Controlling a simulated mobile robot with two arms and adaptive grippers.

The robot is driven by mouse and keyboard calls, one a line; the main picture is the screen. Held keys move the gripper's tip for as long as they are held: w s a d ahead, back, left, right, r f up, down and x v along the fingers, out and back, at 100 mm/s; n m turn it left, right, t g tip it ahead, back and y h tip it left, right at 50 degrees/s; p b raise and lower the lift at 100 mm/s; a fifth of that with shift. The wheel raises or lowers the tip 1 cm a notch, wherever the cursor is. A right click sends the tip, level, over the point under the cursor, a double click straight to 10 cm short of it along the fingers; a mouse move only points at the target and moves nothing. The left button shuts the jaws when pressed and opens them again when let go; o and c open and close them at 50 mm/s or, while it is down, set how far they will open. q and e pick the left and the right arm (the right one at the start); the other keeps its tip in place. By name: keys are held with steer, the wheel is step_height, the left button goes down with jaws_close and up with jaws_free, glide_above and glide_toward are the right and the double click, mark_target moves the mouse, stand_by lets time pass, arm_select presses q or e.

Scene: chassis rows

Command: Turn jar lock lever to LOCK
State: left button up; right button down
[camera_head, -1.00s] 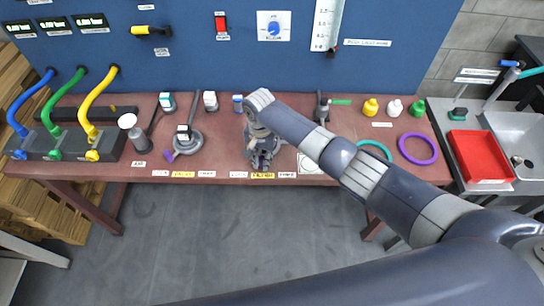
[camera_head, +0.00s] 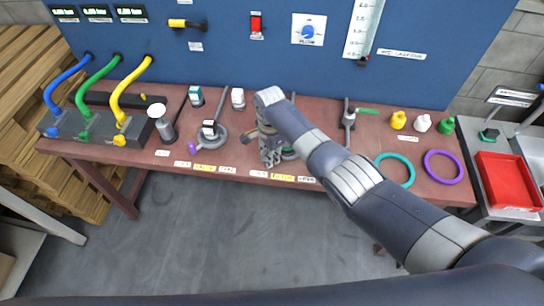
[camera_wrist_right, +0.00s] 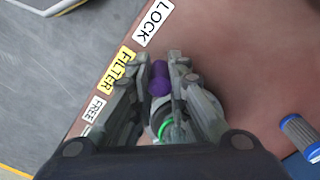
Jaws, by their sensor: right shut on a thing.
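The jar lock lever ends in a purple knob (camera_wrist_right: 159,80), seen between the fingers of my right gripper (camera_wrist_right: 164,62) in the right wrist view. My right gripper is shut on this lever and hides part of it. A round base with a green ring (camera_wrist_right: 163,130) shows behind, partly covered by the fingers. Along the table edge are the labels LOCK (camera_wrist_right: 154,22), FILTER (camera_wrist_right: 118,68) and FREE (camera_wrist_right: 93,109). My left gripper is out of view.
On the left, a similar round base carries a purple-ended lever (camera_head: 193,149). A blue-banded filter (camera_wrist_right: 300,132) lies near the gripper in the wrist view. A teal ring (camera_head: 409,172) and a purple ring (camera_head: 458,177) lie at right. The table front is mostly clear.

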steer(key=shift+s+a, duration=0.1)
steer(key=shift+a, duration=0.05)
steer(key=c, duration=1.5)
jaws_free()
steer(key=shift+r, duration=0.15)
step_height(320, 180, up, 12)
steer(key=shift+f, duration=0.15)
